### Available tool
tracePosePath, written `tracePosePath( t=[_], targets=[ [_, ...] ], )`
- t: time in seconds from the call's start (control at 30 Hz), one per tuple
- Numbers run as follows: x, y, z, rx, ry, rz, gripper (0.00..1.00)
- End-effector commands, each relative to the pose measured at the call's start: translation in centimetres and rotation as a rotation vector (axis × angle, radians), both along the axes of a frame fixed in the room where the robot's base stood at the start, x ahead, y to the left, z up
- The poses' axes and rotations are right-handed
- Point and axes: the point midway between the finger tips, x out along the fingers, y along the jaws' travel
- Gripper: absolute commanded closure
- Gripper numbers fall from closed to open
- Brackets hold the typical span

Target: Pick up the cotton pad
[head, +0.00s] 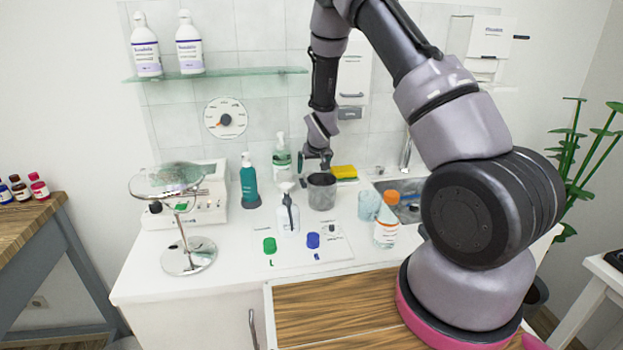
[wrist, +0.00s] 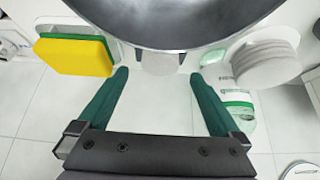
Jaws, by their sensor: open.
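My gripper (wrist: 158,76) is open, its two green fingers spread with nothing held between them. In the head view my gripper (head: 318,163) hangs just above and behind the grey metal cup (head: 321,193). A stack of white round discs (wrist: 265,63), which look like cotton pads, lies to the right of the fingers. I cannot make out either in the head view.
A yellow sponge (wrist: 75,56) lies left of the fingers in the wrist view. A clear green bottle (wrist: 238,105) is close to the right finger. The sink is at right.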

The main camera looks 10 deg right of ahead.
Motion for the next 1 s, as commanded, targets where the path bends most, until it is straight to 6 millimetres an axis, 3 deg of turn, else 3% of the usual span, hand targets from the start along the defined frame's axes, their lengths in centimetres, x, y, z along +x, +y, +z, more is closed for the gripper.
tracePosePath(
  t=[0.2, 0.5, 0.57, 0.73, 1.0],
  targets=[
    [1.6, 0.0, -2.8, 0.000, 0.002, -0.001, 0.00],
    [1.9, 0.0, -3.3, 0.001, 0.001, -0.001, 0.00],
    [1.9, 0.0, -3.3, 0.001, 0.001, -0.001, 0.19],
    [1.9, 0.0, -3.3, 0.001, 0.001, -0.001, 0.84],
    [1.9, 0.0, -3.2, 0.001, 0.001, -0.001, 0.85]
  ],
)
